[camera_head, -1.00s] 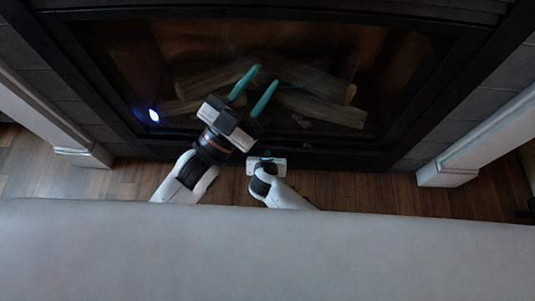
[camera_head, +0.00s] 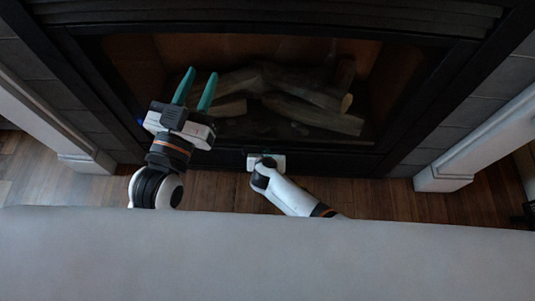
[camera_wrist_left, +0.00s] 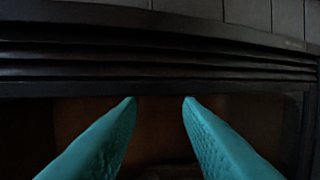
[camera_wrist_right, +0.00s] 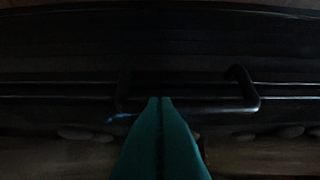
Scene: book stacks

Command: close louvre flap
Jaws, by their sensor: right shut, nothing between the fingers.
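A dark slatted panel (camera_wrist_right: 60,90) with a dark bar handle (camera_wrist_right: 245,92) shows in the right wrist view; it looks like the louvre flap, but how far it stands open is too dark to tell. My right gripper (camera_wrist_right: 160,100) is shut and empty, its teal tips in front of the handle's lower bar; contact is unclear. In the head view my right gripper (camera_head: 265,158) is low at the fireplace's bottom edge, its fingers hidden. My left gripper (camera_head: 203,76) is open and empty in front of the fireplace opening. Upper louvre slats (camera_wrist_left: 160,55) lie ahead of it.
The fireplace holds several logs (camera_head: 310,105) inside its black frame. White pillar bases (camera_head: 445,178) stand at both sides on the wooden floor (camera_head: 400,200). Rounded stones (camera_wrist_right: 245,134) lie below the handle in the right wrist view.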

